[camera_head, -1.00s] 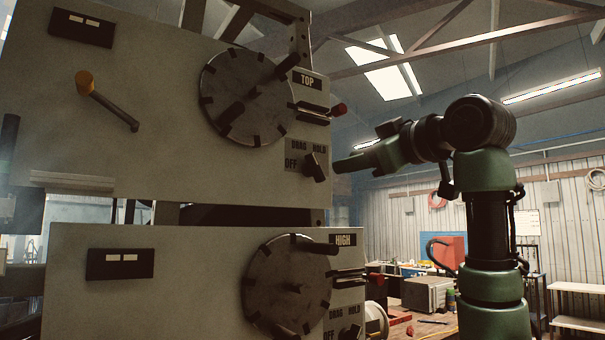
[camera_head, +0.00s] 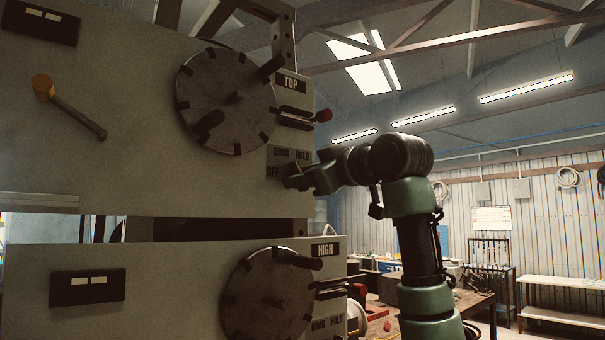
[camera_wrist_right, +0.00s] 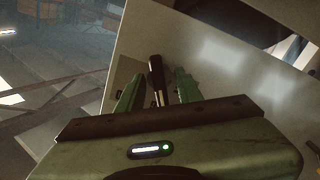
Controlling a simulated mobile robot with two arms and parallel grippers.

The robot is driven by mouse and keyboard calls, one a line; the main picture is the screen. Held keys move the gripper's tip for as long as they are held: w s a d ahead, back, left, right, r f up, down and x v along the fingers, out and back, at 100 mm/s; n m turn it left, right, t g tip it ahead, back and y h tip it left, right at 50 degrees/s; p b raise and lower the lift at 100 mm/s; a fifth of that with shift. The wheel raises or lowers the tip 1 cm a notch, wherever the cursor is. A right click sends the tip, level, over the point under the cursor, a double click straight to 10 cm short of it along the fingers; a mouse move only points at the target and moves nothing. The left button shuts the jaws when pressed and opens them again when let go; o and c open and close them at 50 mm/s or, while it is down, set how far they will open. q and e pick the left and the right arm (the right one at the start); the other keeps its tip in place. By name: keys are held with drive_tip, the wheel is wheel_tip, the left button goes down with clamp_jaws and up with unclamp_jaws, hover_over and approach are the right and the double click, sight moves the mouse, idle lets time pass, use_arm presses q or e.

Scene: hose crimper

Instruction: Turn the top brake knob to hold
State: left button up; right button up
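The top brake panel (camera_head: 280,155), marked DRAG, HOLD and OFF, is on the upper grey cabinet, below the TOP label. My right gripper (camera_head: 298,179) is at this panel and hides its knob in the head view. In the right wrist view the black knob (camera_wrist_right: 156,76) stands between the two green fingers of my right gripper (camera_wrist_right: 160,84). The fingers are open, with a visible gap on each side of the knob. Which mark the knob points to cannot be told now. My left gripper is not in view.
A yellow-ended handle (camera_head: 75,112) is at left. The lower cabinet (camera_head: 150,262) has a similar dial (camera_head: 268,298) marked HIGH.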

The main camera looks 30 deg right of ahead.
drive_tip(key=shift+s, duration=0.25)
clamp_jaws()
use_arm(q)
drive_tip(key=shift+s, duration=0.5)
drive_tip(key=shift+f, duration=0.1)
use_arm(e)
drive_tip(key=shift+m, duration=0.3)
use_arm(q)
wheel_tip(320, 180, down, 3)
drive_tip(key=b, duration=0.2)
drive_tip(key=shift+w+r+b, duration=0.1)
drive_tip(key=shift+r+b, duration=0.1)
drive_tip(key=shift+b, duration=0.15)
use_arm(e)
drive_tip(key=m, duration=1.1)
drive_tip(key=shift+r+m, duration=0.1)
drive_tip(key=shift+m, duration=0.2)
